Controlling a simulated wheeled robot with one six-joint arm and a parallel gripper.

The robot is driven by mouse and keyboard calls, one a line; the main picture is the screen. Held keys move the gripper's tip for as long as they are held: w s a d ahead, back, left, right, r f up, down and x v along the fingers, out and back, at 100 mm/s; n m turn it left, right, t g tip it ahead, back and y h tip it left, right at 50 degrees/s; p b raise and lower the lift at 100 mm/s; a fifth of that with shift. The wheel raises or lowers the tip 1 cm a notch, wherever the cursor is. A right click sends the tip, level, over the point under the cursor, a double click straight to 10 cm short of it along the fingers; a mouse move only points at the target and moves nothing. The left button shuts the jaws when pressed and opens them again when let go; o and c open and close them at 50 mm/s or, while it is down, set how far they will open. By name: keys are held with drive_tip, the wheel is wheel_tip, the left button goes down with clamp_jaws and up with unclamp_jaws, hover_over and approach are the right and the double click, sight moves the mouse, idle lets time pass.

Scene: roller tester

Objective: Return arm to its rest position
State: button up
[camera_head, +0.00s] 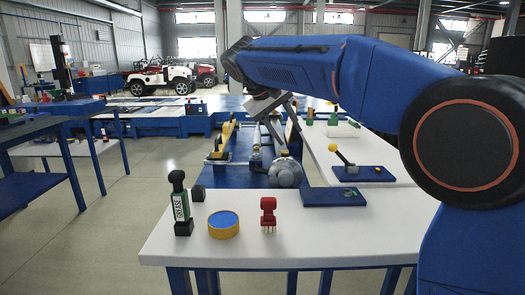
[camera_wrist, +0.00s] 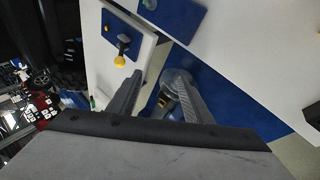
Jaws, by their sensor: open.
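My blue arm (camera_head: 300,62) reaches across the head view from the right, bent over the bench. My gripper (camera_head: 287,122) hangs at its far end, above the roller tester. It also shows in the wrist view (camera_wrist: 160,88), with its two fingers apart and nothing seen between them but the background. A grey rounded metal part (camera_head: 285,173) of the tester lies below the gripper, and it shows beyond the fingers in the wrist view (camera_wrist: 177,80).
The white table (camera_head: 210,255) in front holds a grease bottle (camera_head: 181,207), a yellow tin with blue top (camera_head: 224,225), a red item (camera_head: 268,212) and a blue plate (camera_head: 325,197). A lever with yellow knob (camera_head: 334,149) stands at right. Open floor lies left.

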drive_tip(key=s+d+f+y, duration=0.1)
drive_tip(key=s+d+f, duration=0.2)
drive_tip(key=s+d, duration=0.3)
drive_tip(key=s+d+f+m+y, duration=0.1)
drive_tip(key=s+d+f, duration=0.2)
drive_tip(key=s+d, duration=0.35)
drive_tip(key=s+d+f+y, duration=0.1)
drive_tip(key=s+d+f, duration=0.2)
drive_tip(key=s+d, duration=0.3)
drive_tip(key=s+d+f+m+y, duration=0.2)
drive_tip(key=s+d+f, duration=0.1)
drive_tip(key=s+f, duration=1.4)
drive_tip(key=s, duration=0.3)
drive_tip(key=shift+d+t+y, duration=0.3)
drive_tip(key=shift+y, duration=0.1)
